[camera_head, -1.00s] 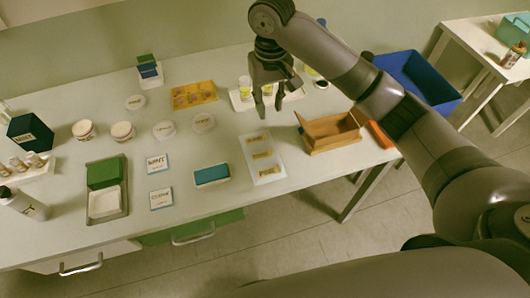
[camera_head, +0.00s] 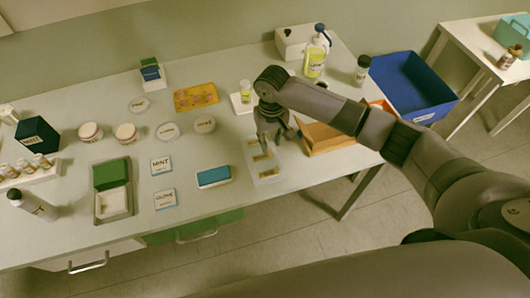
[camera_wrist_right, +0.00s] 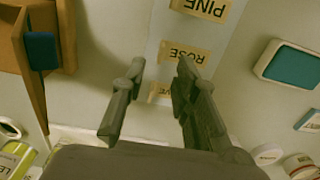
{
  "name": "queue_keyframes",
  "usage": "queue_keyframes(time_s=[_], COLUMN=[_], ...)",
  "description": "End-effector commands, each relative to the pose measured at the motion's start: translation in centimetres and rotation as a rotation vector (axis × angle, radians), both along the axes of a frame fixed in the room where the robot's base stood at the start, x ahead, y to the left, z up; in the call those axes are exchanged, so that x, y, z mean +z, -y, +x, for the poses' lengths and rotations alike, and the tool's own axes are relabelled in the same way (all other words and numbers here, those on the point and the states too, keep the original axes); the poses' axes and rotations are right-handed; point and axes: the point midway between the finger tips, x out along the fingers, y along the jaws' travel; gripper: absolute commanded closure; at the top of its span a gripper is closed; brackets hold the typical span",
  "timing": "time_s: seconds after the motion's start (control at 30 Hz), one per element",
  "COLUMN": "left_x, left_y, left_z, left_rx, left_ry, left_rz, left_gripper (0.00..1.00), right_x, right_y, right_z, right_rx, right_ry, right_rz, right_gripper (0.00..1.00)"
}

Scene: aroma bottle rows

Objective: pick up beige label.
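Beige labels lie on a pale sheet (camera_head: 252,150) on the table. In the right wrist view the PINE label (camera_wrist_right: 205,7) is at the top, the ROSE label (camera_wrist_right: 188,51) lies below it, and a third label (camera_wrist_right: 160,92) is partly hidden, its word only partly readable. My right gripper (camera_head: 267,145) is over the sheet in the head view and covers part of it. My left gripper is not in view.
A brown wooden box (camera_head: 322,143) stands right of the sheet, with a blue bin (camera_head: 435,112) beyond. A blue-topped pad (camera_head: 213,177) and the MINT (camera_head: 162,166) and CLOVE (camera_head: 165,199) cards lie to the left.

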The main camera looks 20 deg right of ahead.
Motion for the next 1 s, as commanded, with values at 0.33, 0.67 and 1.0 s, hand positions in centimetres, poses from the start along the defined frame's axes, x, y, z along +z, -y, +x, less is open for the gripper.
queue_keyframes(time_s=[0.33, 0.67, 1.0], left_x=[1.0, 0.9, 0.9], left_y=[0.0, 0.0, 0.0], left_z=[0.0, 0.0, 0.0], left_rx=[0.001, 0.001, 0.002], left_ry=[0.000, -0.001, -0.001], left_rz=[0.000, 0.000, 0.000], left_gripper=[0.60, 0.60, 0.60], right_x=[-2.9, -2.9, -2.9], right_y=[0.1, 0.1, 0.1], right_z=[-0.1, -0.1, -0.1], right_rx=[0.001, 0.001, 0.001], right_ry=[0.001, 0.001, 0.001], right_rz=[-0.001, 0.000, -0.001], right_gripper=[0.72, 0.85, 1.00])
